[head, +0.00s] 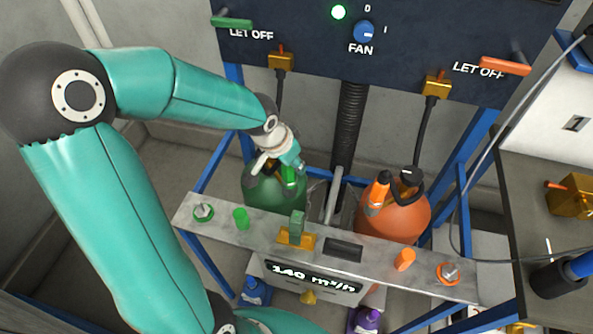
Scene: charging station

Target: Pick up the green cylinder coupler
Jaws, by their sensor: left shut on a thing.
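The green cylinder (262,192) stands upright behind the metal shelf. A bright green coupler (290,178) shows at its top right. My left gripper (281,162) is over the top of this cylinder, at the coupler, and is shut on it. The gripper hides the cylinder's valve and part of the coupler. My right gripper is not in view.
An orange cylinder (398,217) with an orange coupler (378,192) stands to the right. The metal shelf (325,241) in front bears small green and orange parts. Blue frame posts flank the cylinders. A dark panel (400,60) with LET OFF levers is above.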

